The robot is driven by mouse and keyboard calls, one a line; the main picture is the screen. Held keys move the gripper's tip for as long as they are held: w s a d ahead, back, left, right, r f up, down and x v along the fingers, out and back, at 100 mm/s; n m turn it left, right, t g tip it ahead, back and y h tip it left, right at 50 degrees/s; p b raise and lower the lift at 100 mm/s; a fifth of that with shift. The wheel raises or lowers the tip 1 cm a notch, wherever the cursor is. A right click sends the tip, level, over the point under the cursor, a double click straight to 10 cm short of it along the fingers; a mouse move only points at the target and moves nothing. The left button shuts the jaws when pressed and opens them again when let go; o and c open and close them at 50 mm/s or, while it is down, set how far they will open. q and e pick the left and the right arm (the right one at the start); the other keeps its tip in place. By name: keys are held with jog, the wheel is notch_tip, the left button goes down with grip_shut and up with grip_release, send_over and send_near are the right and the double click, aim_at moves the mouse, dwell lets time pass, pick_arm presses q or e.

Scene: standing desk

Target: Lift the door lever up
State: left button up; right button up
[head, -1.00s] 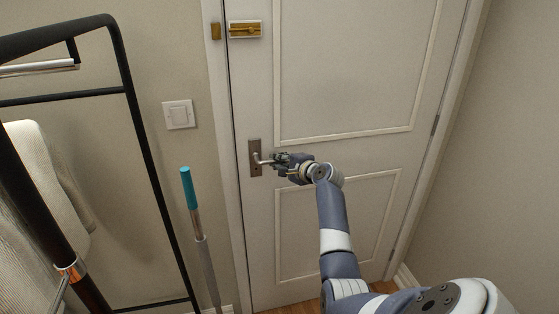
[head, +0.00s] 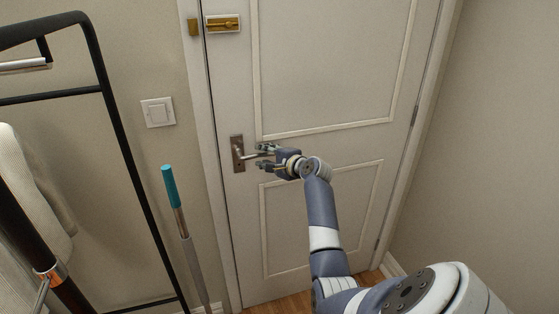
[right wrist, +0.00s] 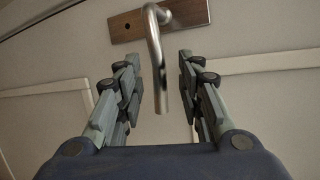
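The door lever (head: 252,156) is a metal handle on a brownish plate (head: 237,154) at the left side of the white door (head: 330,90). It points right and looks about level in the head view. My right gripper (head: 264,157) is at the lever's free end, with its fingers apart. In the right wrist view the lever (right wrist: 156,60) reaches down from its plate (right wrist: 185,17) into the gap between the open fingers (right wrist: 160,95). Space shows on both sides of it, and neither finger appears to touch it. My left gripper is not in view.
A brass latch (head: 222,23) is high on the door's left edge. A light switch (head: 158,112) is on the wall. A teal-handled pole (head: 170,187) and a black rack (head: 112,120) with white cloth stand at left. The door looks closed.

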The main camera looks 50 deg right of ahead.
jog(key=v, duration=1)
dwell(0.3)
jog(key=a+f+n+g+y, duration=0.1)
jog(key=a+f+n+g, duration=0.15)
jog(key=f, duration=0.95)
jog(key=a+f+n+g, duration=0.2)
jog(key=a+f, duration=0.2)
jog(key=f, duration=0.8)
jog(key=s+a+f+n+g, duration=0.15)
jog(key=s+a+f, duration=0.25)
jog(key=f, duration=0.4)
jog(key=s+a+f+n+g, duration=0.1)
jog(key=s+a+f+n, duration=0.2)
jog(key=f, duration=0.5)
jog(key=s+a+f+n+g, duration=0.2)
jog(key=s+a+f+n, duration=0.3)
jog(key=s, duration=0.8)
jog(key=s+a+f+n+g+y, duration=0.1)
jog(key=s+a+f+n+g, duration=0.1)
jog(key=s+a+f+n, duration=0.3)
jog(key=s+a+f+n+g, duration=0.2)
jog(key=s+a+f+n, duration=0.3)
jog(key=s, duration=1.7)
jog(key=a+f, duration=0.4)
jog(key=f, duration=0.5)
jog(key=shift+a+n+g, duration=0.25)
jog(key=shift+n+g, duration=0.05)
